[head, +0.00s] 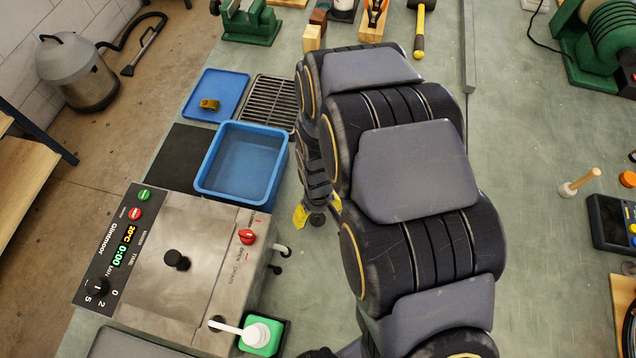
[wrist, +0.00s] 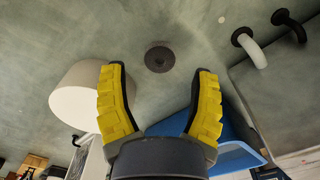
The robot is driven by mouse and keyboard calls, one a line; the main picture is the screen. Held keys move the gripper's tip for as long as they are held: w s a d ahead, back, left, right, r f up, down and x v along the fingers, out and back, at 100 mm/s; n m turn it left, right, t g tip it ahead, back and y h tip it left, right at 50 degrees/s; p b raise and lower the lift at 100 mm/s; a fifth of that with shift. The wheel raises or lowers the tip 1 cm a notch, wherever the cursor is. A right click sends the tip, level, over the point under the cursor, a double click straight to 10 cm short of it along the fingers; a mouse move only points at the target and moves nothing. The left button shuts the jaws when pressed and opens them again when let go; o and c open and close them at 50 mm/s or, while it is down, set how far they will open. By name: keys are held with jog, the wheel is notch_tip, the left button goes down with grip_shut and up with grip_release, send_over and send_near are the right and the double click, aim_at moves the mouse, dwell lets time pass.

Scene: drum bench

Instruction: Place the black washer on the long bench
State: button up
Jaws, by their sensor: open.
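The black washer (wrist: 159,59) is a dark round disc with a darker centre, lying flat on the grey-green bench top. In the head view the washer (head: 317,219) shows as a small dark disc by my fingertips. My gripper (wrist: 159,88) is open, with its two yellow-padded fingers spread and nothing between them. In the wrist view the washer appears just beyond the fingertips, centred in the gap. In the head view my gripper (head: 318,209) points down at the long bench (head: 330,285), right of the blue bin; my arm hides part of the bench behind it.
The empty blue bin (head: 232,126) and a steel tank machine (head: 190,262) with side spouts (head: 279,250) stand left of my gripper. A wire rack (head: 269,91) and a blue tray (head: 219,72) with a yellow part lie beyond. A white cylinder (wrist: 78,97) stands near my left finger in the wrist view.

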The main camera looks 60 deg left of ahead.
aim_at(318, 219)
notch_tip(318, 219, up, 9)
dwell(0.3)
